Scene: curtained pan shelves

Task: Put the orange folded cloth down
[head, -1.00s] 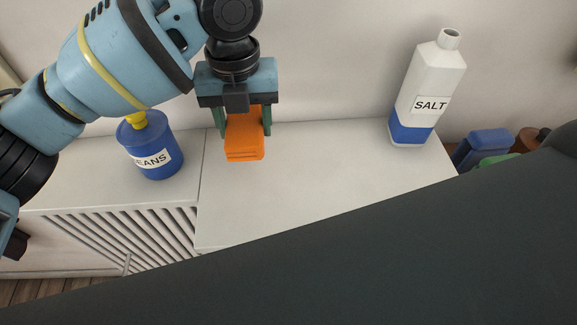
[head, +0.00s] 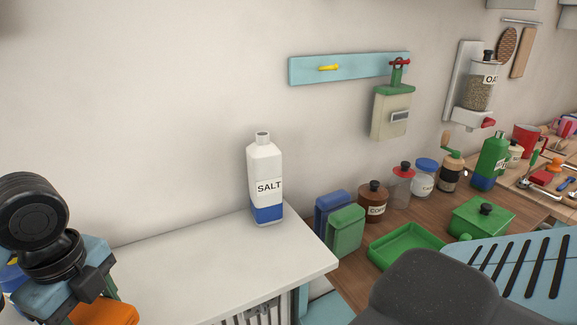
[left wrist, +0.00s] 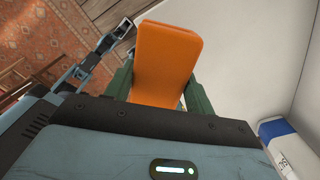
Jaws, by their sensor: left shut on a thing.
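The orange folded cloth (head: 105,314) shows at the lower left of the head view, cut off by the bottom edge. My left gripper (head: 92,306) is shut on it. In the left wrist view the orange folded cloth (left wrist: 166,60) stands out between the green fingers of my left gripper (left wrist: 158,85). The cloth is beside the white shelf top (head: 190,262) or over it; I cannot tell whether it touches. My right gripper is not in view.
A white and blue salt bottle (head: 265,180) stands upright at the back of the white top. Bare top lies between it and my left gripper.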

